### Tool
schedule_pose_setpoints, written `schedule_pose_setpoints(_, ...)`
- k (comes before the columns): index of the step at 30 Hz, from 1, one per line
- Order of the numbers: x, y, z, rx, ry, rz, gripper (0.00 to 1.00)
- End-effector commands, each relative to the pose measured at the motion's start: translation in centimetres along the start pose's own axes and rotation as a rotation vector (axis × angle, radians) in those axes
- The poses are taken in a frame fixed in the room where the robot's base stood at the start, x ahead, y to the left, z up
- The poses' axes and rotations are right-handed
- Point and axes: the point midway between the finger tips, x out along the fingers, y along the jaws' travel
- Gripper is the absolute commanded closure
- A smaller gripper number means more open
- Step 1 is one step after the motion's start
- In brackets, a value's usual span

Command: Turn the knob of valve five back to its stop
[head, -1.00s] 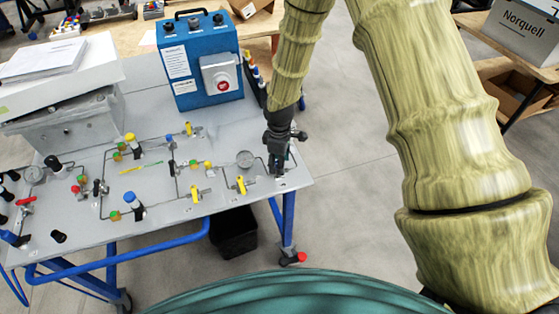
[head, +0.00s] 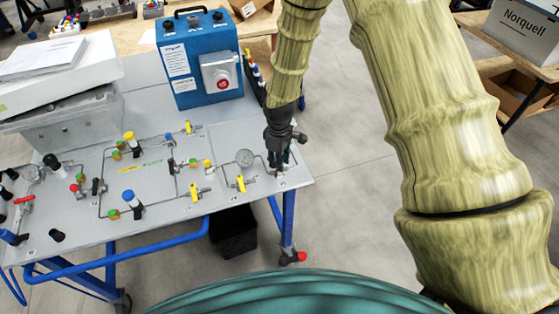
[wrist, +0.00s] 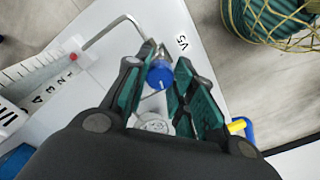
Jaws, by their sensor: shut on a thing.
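My gripper (head: 280,167) points down at the right end of the grey panel (head: 163,220). In the wrist view, the blue knob (wrist: 160,77) sits between my gripper's (wrist: 161,66) two green-padded fingers, which are shut on it. A white mark shows on the knob's face. The label V5 (wrist: 183,43) is printed on the panel beside it. In the head view my gripper largely hides this knob. A bent metal pipe (wrist: 110,29) runs up to the valve.
A blue box (head: 203,85) stands at the back of the panel. The floor to the right of the panel is clear.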

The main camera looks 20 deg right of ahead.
Motion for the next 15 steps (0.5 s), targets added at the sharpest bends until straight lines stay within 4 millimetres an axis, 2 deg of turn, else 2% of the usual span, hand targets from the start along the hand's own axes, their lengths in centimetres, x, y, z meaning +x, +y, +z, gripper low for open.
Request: schedule_pose_setpoints(15, 0.03, 0.09, -0.02, 0.488, 0.001, 0.002, 0.99)
